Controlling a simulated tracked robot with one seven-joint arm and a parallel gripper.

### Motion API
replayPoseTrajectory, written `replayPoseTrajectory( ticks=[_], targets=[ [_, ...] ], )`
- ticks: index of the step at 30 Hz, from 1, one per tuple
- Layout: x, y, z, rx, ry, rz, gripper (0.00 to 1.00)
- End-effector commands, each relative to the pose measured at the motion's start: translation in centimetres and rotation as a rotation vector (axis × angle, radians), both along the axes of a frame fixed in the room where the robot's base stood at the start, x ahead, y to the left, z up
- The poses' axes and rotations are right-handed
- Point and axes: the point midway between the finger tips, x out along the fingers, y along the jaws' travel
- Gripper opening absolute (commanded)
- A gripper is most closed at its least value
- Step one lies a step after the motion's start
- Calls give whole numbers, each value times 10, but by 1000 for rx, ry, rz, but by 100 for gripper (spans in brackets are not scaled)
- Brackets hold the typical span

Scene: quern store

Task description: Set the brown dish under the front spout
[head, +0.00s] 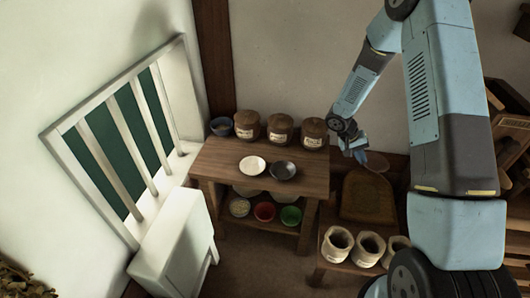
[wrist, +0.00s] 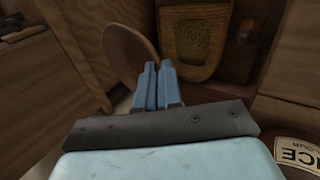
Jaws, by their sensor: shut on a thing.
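My gripper (head: 360,150) is shut on the brown dish (wrist: 128,52). In the wrist view the dish stands tilted, nearly on edge, just beyond and left of the closed blue fingertips (wrist: 158,72). In the head view the dish (head: 378,163) shows as a small brown shape beside the fingers, held up in front of the back wall. I cannot make out the front spout in either view. A wooden structure (head: 512,125) at the right edge is partly hidden by my arm.
A wooden table (head: 225,158) holds a white dish (head: 252,165), a dark dish (head: 283,171) and lidded jars (head: 281,127). Coloured bowls (head: 264,212) sit on its lower shelf. Open sacks (head: 337,244) stand right of it, before a brown panel (head: 367,197).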

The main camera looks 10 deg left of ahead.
Motion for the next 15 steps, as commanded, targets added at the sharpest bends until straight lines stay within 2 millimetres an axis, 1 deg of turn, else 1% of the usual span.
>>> replayPoseTrajectory(
  ticks=[4,7,11,15],
  targets=[
    [-5,3,-1,-1,0,-21,0],
    [-21,2,-3,-5,2,-105,0],
    [-57,4,-5,-10,2,-306,0],
    [-98,10,-6,-17,3,-572,0]
  ],
)
